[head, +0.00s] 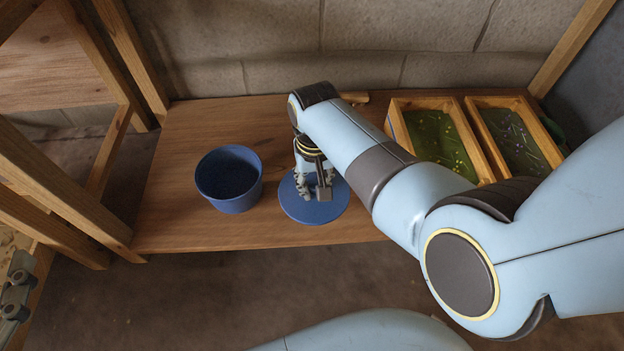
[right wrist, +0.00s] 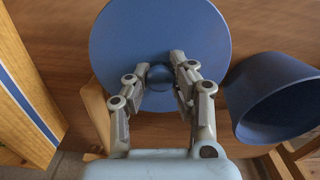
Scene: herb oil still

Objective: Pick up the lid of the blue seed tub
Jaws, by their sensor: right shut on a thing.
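The blue lid (head: 330,210) is a flat round disc at the front middle of the wooden bench. My right gripper (head: 315,194) is over it from above, shut on its small central knob. In the right wrist view the two fingertips (right wrist: 162,72) close on either side of the knob, and the lid (right wrist: 160,28) spreads out behind them. I cannot tell whether the lid touches the bench. The blue tub (head: 238,203) stands upright and uncovered left of the lid, its inside dark.
Two wooden trays (head: 450,103) with green contents stand at the right rear of the bench (head: 200,125). A small wooden piece (head: 354,97) lies at the back by the block wall. Wooden posts rise at the left. The bench behind the tub is clear.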

